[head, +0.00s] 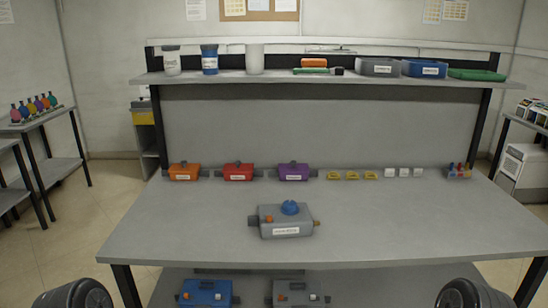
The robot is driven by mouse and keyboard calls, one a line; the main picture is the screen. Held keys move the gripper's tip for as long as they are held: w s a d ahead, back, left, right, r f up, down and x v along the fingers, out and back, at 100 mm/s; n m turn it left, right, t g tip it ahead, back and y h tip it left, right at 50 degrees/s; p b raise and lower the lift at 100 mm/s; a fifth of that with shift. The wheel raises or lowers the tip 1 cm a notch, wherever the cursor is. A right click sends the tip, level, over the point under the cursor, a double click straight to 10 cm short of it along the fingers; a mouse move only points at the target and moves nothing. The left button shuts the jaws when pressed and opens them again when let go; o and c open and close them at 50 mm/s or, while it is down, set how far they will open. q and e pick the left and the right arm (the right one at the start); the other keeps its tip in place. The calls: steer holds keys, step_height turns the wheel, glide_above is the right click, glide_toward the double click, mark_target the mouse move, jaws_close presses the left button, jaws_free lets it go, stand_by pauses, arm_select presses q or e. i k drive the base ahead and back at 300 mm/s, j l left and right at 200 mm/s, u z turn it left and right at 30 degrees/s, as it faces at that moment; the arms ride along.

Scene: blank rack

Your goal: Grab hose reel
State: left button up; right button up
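I cannot pick out a hose reel with certainty. A grey box with a blue round knob on top (286,220) sits at the middle of the table, with a white label on its front and short stubs at both sides. Dark rounded parts of my two arms show at the bottom left and bottom right corners, well apart from the box. No gripper fingers show in the head view.
The grey table (180,225) is clear around the box. Along its back stand orange (184,172), red (240,172) and purple (293,172) boxes and small yellow and white pieces. A raised shelf (200,77) holds containers. A blue box (206,293) lies below.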

mark_target(300, 224)
steer(key=i+l, duration=0.1)
steer(key=l, duration=0.55)
steer(key=i+l, duration=0.1)
steer(key=l, duration=1.25)
steer(key=i+z, duration=0.05)
